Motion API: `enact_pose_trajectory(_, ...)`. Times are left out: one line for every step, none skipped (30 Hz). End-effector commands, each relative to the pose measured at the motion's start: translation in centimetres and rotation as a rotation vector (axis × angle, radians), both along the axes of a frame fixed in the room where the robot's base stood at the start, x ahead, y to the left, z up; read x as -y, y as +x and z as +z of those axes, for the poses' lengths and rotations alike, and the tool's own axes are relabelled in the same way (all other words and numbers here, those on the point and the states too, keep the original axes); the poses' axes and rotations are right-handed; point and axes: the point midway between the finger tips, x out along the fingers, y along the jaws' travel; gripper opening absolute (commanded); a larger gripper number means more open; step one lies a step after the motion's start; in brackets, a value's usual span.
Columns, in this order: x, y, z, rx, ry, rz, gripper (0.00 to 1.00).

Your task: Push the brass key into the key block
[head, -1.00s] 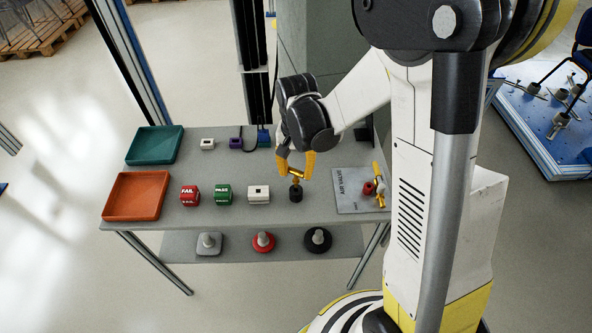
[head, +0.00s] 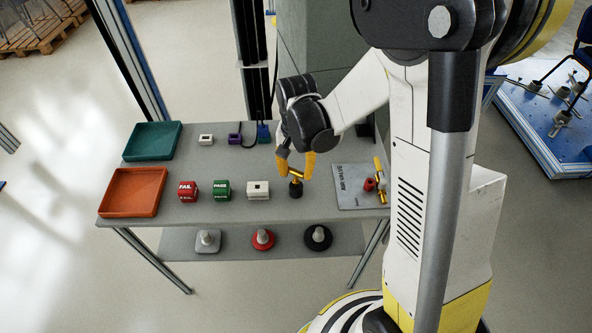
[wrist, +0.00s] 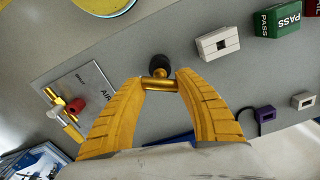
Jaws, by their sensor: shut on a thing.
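My gripper (head: 297,170) is above the grey table, its yellow fingers shut on the brass key (head: 296,176). In the wrist view, the key's brass bar (wrist: 160,84) lies across between the fingertips (wrist: 160,82). A short brass stem runs from the bar toward a small black round block (head: 295,189), which also shows in the wrist view (wrist: 160,66).
A white block with a dark window (head: 257,190), green PASS block (head: 222,190) and red FAIL block (head: 188,191) stand to the left. An air valve plate (head: 350,199) lies to the right. Orange (head: 133,213) and teal (head: 151,156) trays occupy the left end.

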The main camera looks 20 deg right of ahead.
Motion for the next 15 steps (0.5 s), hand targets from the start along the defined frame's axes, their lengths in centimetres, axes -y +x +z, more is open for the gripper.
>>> enact_pose_trajectory(0.0,0.0,-0.2,0.000,0.000,0.000,0.13)
enact_pose_trajectory(0.0,0.0,-0.3,0.000,0.000,0.000,0.13)
enact_pose_trajectory(0.0,0.0,-0.4,0.000,0.000,0.000,0.13)
enact_pose_trajectory(0.0,0.0,-0.5,0.000,0.000,0.000,0.13)
enact_pose_trajectory(0.0,0.0,-0.6,0.000,0.000,0.000,0.13)
enact_pose_trajectory(0.0,0.0,-0.7,0.000,0.000,0.000,0.13)
enact_pose_trajectory(0.0,0.0,-0.7,0.000,0.000,0.000,0.13)
enact_pose_trajectory(0.0,0.0,-0.8,0.000,0.000,0.000,0.13)
enact_pose_trajectory(0.0,0.0,-0.9,0.000,0.000,0.000,0.13)
enact_pose_trajectory(0.0,0.0,-1.0,0.000,0.000,0.000,0.13)
enact_pose_trajectory(0.0,0.0,-1.1,0.000,0.000,0.000,0.13)
enact_pose_trajectory(0.0,0.0,-1.2,0.000,0.000,0.000,0.13)
enact_pose_trajectory(0.0,0.0,-1.2,0.000,0.000,0.000,0.13)
enact_pose_trajectory(0.0,0.0,-1.3,0.000,0.000,0.000,0.13)
enact_pose_trajectory(0.0,0.0,-1.4,0.000,0.000,0.000,0.13)
